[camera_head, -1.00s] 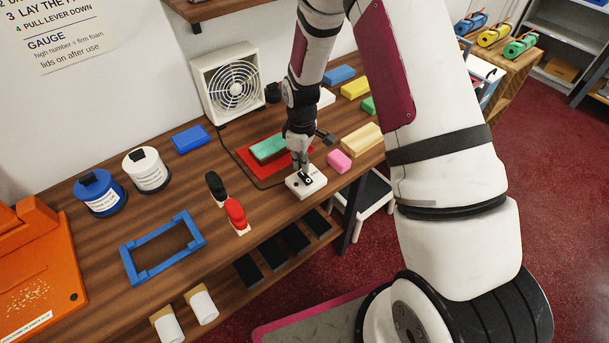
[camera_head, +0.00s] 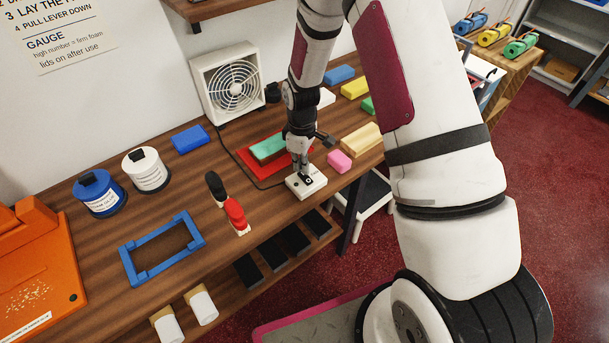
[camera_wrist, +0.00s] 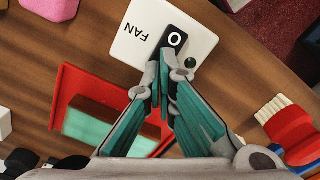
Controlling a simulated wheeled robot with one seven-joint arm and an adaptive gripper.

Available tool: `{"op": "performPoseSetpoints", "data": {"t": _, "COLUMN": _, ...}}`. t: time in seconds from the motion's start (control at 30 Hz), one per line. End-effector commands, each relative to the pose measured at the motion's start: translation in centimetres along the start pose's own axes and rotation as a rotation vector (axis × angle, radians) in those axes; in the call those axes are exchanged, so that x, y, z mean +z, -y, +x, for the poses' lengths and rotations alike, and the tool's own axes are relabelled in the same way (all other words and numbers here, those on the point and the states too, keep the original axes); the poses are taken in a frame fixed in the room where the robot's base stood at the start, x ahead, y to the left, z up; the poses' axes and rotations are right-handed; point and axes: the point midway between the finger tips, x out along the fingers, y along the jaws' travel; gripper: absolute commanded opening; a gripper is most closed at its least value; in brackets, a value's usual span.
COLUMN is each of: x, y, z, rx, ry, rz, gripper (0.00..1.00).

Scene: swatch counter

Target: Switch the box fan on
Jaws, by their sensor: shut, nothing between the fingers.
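The white box fan (camera_head: 232,84) stands against the wall at the back of the counter. A dark cord runs from it along the counter toward a white switch box (camera_head: 314,187). In the wrist view the switch box (camera_wrist: 142,40) reads "FAN" and has a black rocker (camera_wrist: 172,42) with a white "O" showing, and a small dark green round spot (camera_wrist: 190,62) beside it. My gripper (camera_head: 305,174) points down over the switch box. In the wrist view my gripper (camera_wrist: 163,85) is shut and empty, its tips at the rocker's near end. The tips hide that end, and I cannot tell whether they touch.
A red tray (camera_head: 243,153) with a green block (camera_head: 268,147) lies just behind the switch box. A pink block (camera_head: 339,160) is close on its right.

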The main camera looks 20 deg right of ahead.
Motion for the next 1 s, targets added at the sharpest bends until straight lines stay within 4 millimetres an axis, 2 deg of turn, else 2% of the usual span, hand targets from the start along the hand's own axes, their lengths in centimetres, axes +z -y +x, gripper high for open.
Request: {"op": "performPoseSetpoints", "data": {"t": 1.0, "x": 0.0, "y": 0.0, "z": 1.4, "rx": 0.000, "ry": 0.001, "rz": 0.000, "gripper": 0.00}}
